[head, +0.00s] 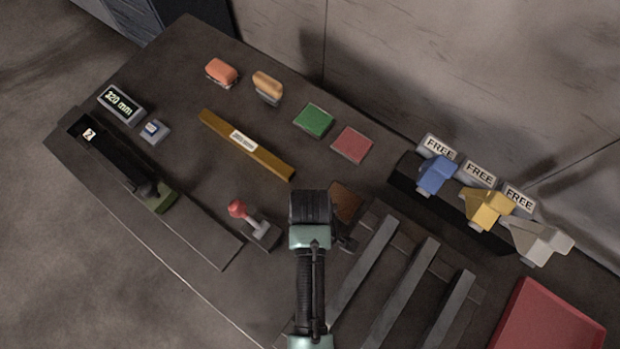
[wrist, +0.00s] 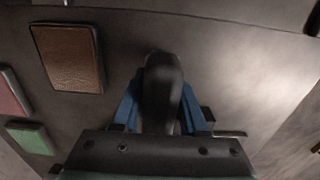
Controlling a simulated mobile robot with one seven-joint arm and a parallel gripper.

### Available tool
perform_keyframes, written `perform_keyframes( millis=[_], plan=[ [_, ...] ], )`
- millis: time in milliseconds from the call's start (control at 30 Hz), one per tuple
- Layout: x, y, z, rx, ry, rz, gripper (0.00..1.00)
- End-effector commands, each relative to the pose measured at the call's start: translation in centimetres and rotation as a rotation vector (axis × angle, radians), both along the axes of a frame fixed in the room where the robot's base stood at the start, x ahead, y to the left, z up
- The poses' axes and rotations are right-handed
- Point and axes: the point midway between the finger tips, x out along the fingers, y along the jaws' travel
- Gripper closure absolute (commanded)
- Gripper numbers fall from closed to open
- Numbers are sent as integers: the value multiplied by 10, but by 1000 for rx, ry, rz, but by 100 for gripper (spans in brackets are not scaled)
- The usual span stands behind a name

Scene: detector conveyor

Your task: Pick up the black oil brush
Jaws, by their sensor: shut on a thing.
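The black oil brush (wrist: 163,85) is a dark, rounded piece in the wrist view, upright in the picture between the two blue fingers. My gripper (wrist: 161,112) is shut on it, with one finger on each side. The lower part of the brush is hidden behind the gripper body. In the head view my arm covers the grip, and I cannot make out the brush there. I cannot tell whether the brush touches the table.
A brown pad (head: 346,203) lies close to my arm, with red (head: 352,145) and green (head: 313,121) pads beyond. A red-knobbed lever (head: 240,211) stands left of my arm. Slotted rails (head: 405,284) lie to the right. Blue, yellow (head: 487,207) and white pieces stand near FREE signs.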

Motion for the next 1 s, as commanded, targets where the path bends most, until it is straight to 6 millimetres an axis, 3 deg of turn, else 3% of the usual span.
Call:
perform_keyframes(
  millis=[367,800,1000],
  plan=[
    [1,0,9,1,-4,0,100],
    [1,0,88,1,-4,0,100],
    [1,0,101,0,-1,0,100]
  ],
)
